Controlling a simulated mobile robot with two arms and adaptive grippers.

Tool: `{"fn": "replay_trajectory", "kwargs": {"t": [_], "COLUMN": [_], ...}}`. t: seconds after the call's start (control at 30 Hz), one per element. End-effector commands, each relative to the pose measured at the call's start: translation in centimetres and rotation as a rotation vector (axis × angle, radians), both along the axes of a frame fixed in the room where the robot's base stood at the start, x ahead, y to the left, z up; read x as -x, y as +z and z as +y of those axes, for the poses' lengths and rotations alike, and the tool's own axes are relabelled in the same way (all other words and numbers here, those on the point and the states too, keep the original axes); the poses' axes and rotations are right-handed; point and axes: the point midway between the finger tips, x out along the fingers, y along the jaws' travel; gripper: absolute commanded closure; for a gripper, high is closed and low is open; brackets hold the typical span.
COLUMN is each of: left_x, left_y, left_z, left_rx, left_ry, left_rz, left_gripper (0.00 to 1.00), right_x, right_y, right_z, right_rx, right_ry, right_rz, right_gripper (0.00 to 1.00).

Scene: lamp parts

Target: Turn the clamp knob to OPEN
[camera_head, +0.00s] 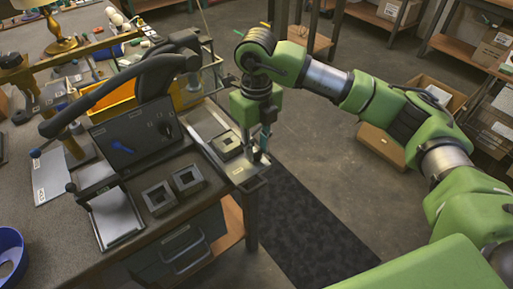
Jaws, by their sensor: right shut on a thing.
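A dark upright panel (135,138) stands on the bench at the left. It carries a blue lever-like knob (122,147) and a black knob (166,127). I cannot tell which is the clamp knob, and the panel's labels are too small to read. My right gripper (262,150) points down at the bench's right edge, to the right of the panel and apart from both knobs. It is shut on a thin teal thing (263,158), mostly hidden by the fingers. My left gripper is not in view.
A thick black curved arm (120,88) rises behind the panel. Grey square blocks with holes (160,197) lie in front of it, and another block (227,144) sits on a pale plate near my right gripper. A yellow bin (112,98) stands behind.

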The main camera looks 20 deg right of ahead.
Motion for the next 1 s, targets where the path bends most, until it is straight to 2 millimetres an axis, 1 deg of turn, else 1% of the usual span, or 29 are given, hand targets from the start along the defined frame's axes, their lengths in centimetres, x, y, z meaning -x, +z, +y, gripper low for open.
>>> {"fn": "replay_trajectory", "kwargs": {"t": [0.53, 0.57, 0.6, 0.63, 0.93, 1.0], "left_x": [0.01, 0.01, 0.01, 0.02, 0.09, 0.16], "left_y": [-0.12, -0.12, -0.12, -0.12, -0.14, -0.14], "left_z": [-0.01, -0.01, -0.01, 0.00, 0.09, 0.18], "left_rx": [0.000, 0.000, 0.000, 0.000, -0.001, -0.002], "left_ry": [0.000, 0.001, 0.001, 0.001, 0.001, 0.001], "left_rz": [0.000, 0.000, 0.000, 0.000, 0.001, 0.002], "left_gripper": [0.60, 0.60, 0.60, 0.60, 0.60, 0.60], "right_x": [-0.10, -0.11, -0.11, -0.10, -0.04, -0.06], "right_y": [0.15, 0.15, 0.15, 0.14, 0.07, 0.30], "right_z": [-0.02, -0.01, -0.01, -0.02, 0.00, 0.00], "right_rx": [-0.001, -0.001, -0.001, -0.001, 0.000, -0.001], "right_ry": [-0.029, -0.029, -0.029, -0.029, -0.027, -0.026], "right_rz": [-0.003, -0.003, -0.003, -0.003, -0.001, -0.002], "right_gripper": [0.97, 0.73, 0.63, 0.59, 0.59, 0.59]}}
